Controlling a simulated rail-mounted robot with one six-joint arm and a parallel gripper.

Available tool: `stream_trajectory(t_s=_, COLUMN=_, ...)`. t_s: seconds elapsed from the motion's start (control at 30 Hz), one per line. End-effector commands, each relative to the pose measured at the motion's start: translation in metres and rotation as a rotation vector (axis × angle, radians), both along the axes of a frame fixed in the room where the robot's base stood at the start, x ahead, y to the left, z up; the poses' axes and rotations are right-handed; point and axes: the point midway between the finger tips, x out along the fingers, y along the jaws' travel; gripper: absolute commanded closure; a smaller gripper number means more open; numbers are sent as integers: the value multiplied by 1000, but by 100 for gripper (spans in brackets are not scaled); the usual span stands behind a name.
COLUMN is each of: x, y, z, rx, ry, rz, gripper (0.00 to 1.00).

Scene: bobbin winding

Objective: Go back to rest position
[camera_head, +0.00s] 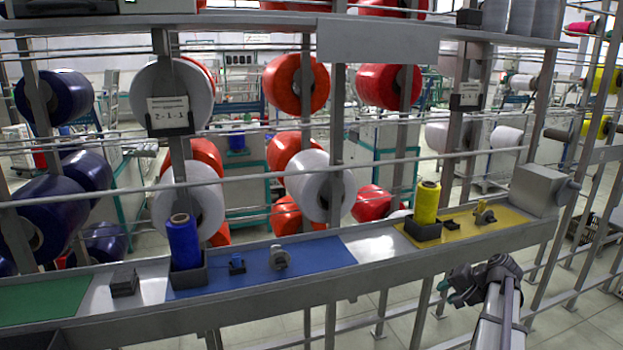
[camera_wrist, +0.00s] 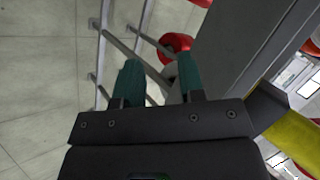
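My gripper (camera_head: 451,292) is at the lower right of the head view, in front of and below the front edge of the shelf. In the wrist view my gripper (camera_wrist: 158,72) shows two teal fingers spread apart, with nothing between them. The fingers point at the floor and the metal rails. My arm comes up from the bottom edge of the head view and touches nothing that I can see.
The metal shelf (camera_head: 372,268) runs across behind my gripper. A yellow bobbin (camera_head: 427,202) stands on the yellow mat (camera_head: 500,224). A blue bobbin (camera_head: 184,240) stands in a dark holder by the blue mat (camera_head: 325,252). Rack rails (camera_head: 590,280) are at the right.

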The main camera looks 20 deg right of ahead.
Motion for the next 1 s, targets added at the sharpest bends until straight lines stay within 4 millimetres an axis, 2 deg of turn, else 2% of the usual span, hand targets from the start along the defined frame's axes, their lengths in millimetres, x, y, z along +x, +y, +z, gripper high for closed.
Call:
stream_trajectory(t_s=0.03, x=-3, y=59, z=4, rx=-46, ry=90, rz=93, gripper=64)
stream_trajectory(t_s=0.07, x=-4, y=89, z=2, rx=-81, ry=151, rz=152, gripper=64)
stream_trajectory(t_s=0.1, x=-8, y=129, z=1, rx=-131, ry=229, rz=231, gripper=64)
stream_trajectory(t_s=0.17, x=-19, y=187, z=3, rx=-218, ry=337, rz=352, gripper=64)
stream_trajectory(t_s=0.2, x=-28, y=226, z=7, rx=-283, ry=400, rz=435, gripper=64)
stream_trajectory(t_s=0.3, x=-54, y=313, z=22, rx=-450, ry=508, rz=637, gripper=64)
stream_trajectory(t_s=0.43, x=-67, y=395, z=37, rx=-563, ry=504, rz=831, gripper=64)
stream_trajectory(t_s=0.5, x=-64, y=422, z=41, rx=-582, ry=485, rz=895, gripper=64)
stream_trajectory(t_s=0.6, x=-62, y=440, z=41, rx=-594, ry=474, rz=937, gripper=64)
stream_trajectory(t_s=1.0, x=-61, y=441, z=39, rx=-593, ry=472, rz=939, gripper=64)
